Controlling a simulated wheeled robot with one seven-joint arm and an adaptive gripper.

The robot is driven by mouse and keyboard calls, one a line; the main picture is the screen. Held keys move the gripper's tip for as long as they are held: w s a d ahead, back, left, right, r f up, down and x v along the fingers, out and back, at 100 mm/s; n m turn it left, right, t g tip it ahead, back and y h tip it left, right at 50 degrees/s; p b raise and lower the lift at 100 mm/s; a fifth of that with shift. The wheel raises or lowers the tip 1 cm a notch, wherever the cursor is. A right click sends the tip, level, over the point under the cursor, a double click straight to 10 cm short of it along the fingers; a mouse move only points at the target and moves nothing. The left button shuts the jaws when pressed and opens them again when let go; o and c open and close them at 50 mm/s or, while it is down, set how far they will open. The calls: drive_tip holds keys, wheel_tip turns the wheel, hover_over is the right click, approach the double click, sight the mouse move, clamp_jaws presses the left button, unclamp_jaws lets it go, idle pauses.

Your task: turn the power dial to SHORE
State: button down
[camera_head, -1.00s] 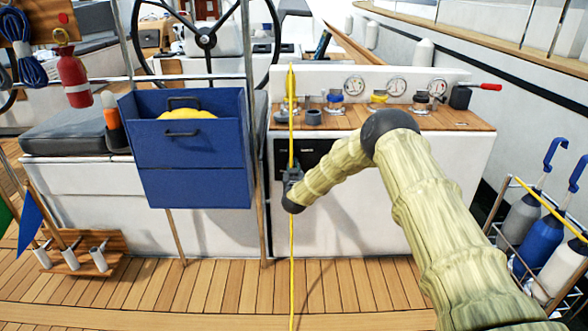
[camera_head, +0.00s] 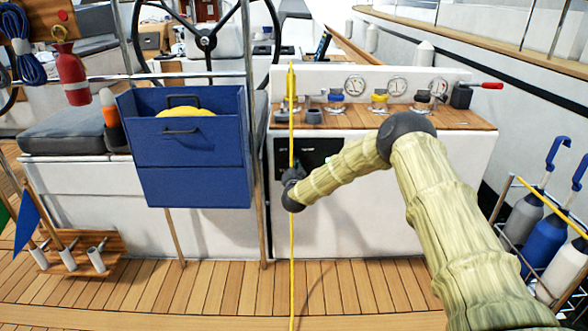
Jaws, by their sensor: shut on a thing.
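A black panel (camera_head: 322,147) is set in the white front of the console, under the wooden top. My gripper (camera_head: 290,175) is at the lower left of this panel, small and partly covered by my own wrist. It is shut at the panel, where the power dial would be within its jaws. The dial itself is hidden, and I cannot read its pointer or the SHORE mark. A thin yellow upright line (camera_head: 291,240) crosses the view at the gripper; I cannot tell whether they touch.
A blue open box (camera_head: 195,182) with a yellow thing inside stands left of the panel. Gauges, small winch-like fittings and a red-handled lever (camera_head: 486,86) are on the console. A rack of bottles (camera_head: 545,240) is at the right.

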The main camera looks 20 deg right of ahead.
drive_tip(key=shift+f+m, duration=0.1)
drive_tip(key=shift+m, duration=0.3)
drive_tip(key=shift+d, duration=0.1)
drive_tip(key=c, duration=1.5)
unclamp_jaws()
drive_tip(key=shift+s, duration=0.1)
drive_tip(key=v, duration=1.2)
